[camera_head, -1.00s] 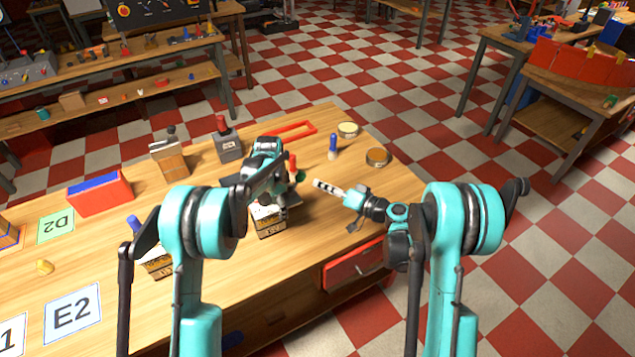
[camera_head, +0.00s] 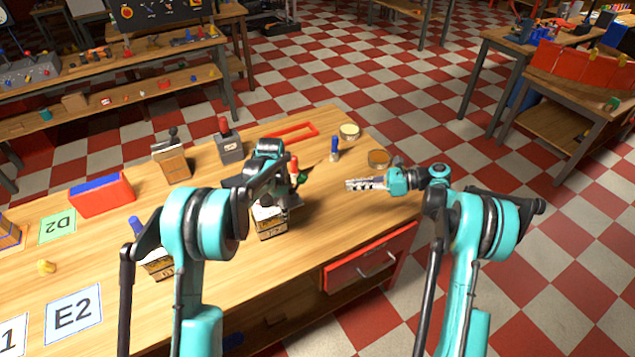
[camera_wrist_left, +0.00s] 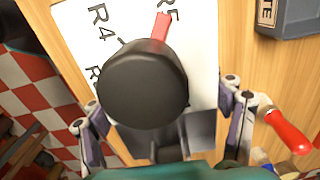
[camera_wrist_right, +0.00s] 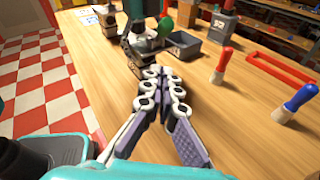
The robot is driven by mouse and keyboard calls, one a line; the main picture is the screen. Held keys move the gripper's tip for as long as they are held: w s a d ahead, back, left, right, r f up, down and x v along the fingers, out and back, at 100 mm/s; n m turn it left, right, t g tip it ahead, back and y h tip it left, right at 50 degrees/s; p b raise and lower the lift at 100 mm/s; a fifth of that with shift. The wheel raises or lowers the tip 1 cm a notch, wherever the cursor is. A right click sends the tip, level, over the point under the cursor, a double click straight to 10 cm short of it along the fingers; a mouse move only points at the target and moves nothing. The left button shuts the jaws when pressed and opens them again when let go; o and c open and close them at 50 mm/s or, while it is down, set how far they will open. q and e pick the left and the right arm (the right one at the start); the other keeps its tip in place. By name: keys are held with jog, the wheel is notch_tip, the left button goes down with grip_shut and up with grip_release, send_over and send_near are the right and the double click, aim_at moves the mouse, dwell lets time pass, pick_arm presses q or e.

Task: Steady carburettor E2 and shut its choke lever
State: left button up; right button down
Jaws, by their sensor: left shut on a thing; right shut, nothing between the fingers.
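A carburettor (camera_head: 268,222) on a wooden block with a white label stands near the table's front edge; I cannot read E2 on it. My left gripper (camera_head: 284,190) is over it and shut on its dark upper body. In the left wrist view a round black part (camera_wrist_left: 142,85) lies between the fingers (camera_wrist_left: 163,118), with a red piece beyond it. A green knob (camera_head: 303,175) shows on its right side, also in the right wrist view (camera_wrist_right: 166,27); it seems to tip the choke lever. My right gripper (camera_head: 350,184) is shut and empty, right of the carburettor and apart from it.
A red-handled tool (camera_wrist_right: 222,66) and a blue-handled one (camera_wrist_right: 294,104) stand behind. An E2 card (camera_head: 73,314) lies front left.

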jog(key=d+m, duration=0.1)
jog(key=m, duration=0.1)
send_near(298, 184)
notch_tip(298, 184, down, 3)
jog(key=w+a, duration=0.1)
jog(key=a, duration=0.2)
jog(key=shift+w+a+r+m+g, duration=0.3)
jog(key=shift+a+r+g, duration=0.05)
jog(key=shift+r+g, duration=0.05)
